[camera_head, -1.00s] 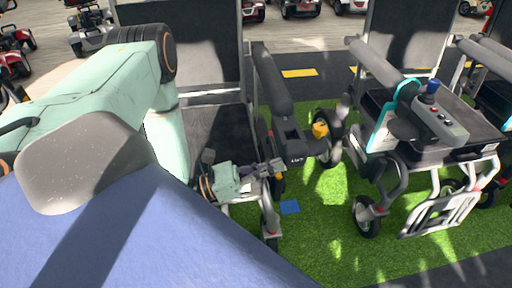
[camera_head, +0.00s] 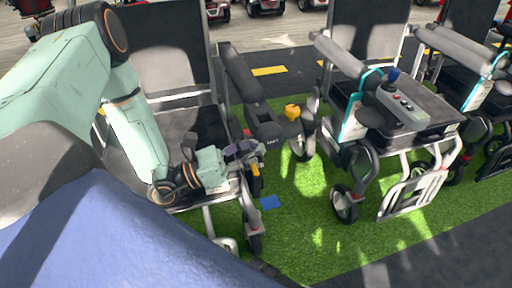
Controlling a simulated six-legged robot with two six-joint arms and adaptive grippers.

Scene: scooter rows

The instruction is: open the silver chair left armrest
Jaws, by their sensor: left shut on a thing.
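The silver chair (camera_head: 196,97) stands at the left, facing me, with a dark backrest and seat. Its left armrest (camera_head: 243,76) is the dark padded bar on the picture's right side of the seat, running forward to a dark control box with a yellow knob (camera_head: 292,112). My left gripper (camera_head: 254,152) is just below the front end of this armrest and is shut on it; the exact contact is small and partly hidden. My left arm covers part of the seat and the chair's other side. My right gripper is not in view.
A blue square (camera_head: 271,202) lies on the green turf (camera_head: 305,225). Scooters stand along the back.

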